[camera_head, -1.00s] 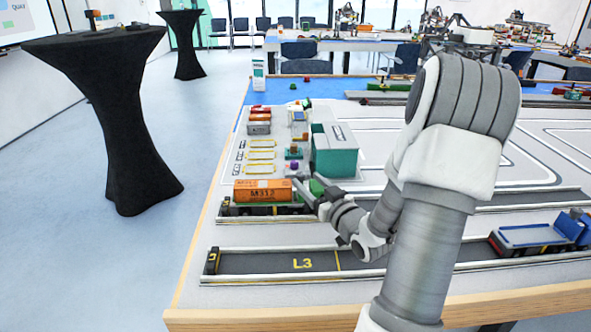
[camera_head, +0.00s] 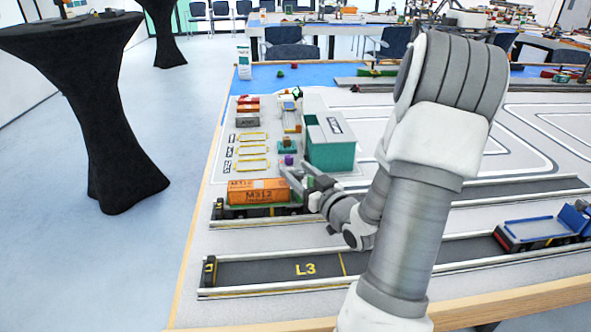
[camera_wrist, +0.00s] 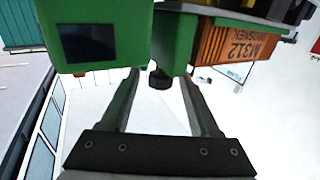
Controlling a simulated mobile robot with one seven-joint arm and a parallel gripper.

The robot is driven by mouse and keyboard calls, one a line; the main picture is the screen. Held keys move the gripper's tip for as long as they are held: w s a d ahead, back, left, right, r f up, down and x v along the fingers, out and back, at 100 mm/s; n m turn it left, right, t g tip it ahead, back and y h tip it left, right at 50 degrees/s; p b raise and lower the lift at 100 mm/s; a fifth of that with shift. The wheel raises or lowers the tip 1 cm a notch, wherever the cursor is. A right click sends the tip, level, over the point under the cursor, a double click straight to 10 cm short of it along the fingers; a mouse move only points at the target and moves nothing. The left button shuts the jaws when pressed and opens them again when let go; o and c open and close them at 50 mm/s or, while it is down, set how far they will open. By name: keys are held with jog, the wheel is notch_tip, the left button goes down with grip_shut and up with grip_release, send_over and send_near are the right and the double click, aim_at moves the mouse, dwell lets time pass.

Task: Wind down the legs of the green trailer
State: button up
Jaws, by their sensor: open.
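The green trailer (camera_head: 232,209) stands in the lane behind L3 and bears an orange container (camera_head: 258,191) marked M312. The container also shows at the upper right of the wrist view (camera_wrist: 232,45). My gripper (camera_head: 297,173) is at the trailer's right end, open and empty. In the wrist view a green block with a dark panel (camera_wrist: 105,38) fills the upper left. A small dark knob (camera_wrist: 160,79) shows beside a green part, between the tips of my open gripper (camera_wrist: 160,92). Whether the fingers touch anything cannot be told. The trailer's legs cannot be made out.
A teal box-like building (camera_head: 330,153) stands just behind my gripper. Small containers and yellow-outlined bays (camera_head: 252,150) lie behind the trailer. A blue truck (camera_head: 545,228) stands at the right.

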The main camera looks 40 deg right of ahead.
grip_shut()
dwell(0.4)
jog(key=shift+a+m+h+b, duration=0.1)
jog(key=shift+m+h+b, duration=0.35)
jog(key=shift+h, duration=0.15)
jog(key=m+h+b, duration=0.1)
jog(key=h, duration=0.1)
jog(key=m+g+h+b, duration=0.1)
jog(key=m+h+b, duration=0.1)
jog(key=shift+a+f+g+h, duration=0.1)
jog(key=shift+f+g+h, duration=0.05)
jog(key=shift+g+h, duration=0.15)
jog(key=m+g+h+b, duration=0.4)
jog(key=h, duration=0.2)
jog(key=shift+w+m, duration=0.1)
jog(key=shift+m, duration=0.25)
jog(key=m+g+h, duration=0.1)
jog(key=m+g, duration=0.1)
jog(key=g, duration=0.1)
jog(key=m+g+h, duration=0.2)
jog(key=g, duration=0.1)
jog(key=shift+p, duration=0.4)
jog(key=shift+m+g+h+p, duration=0.7)
jog(key=shift+m+g+p, duration=1.05)
jog(key=shift+g, duration=1.45)
jog(key=shift+m+g+b, duration=0.3)
jog(key=shift+m, duration=0.25)
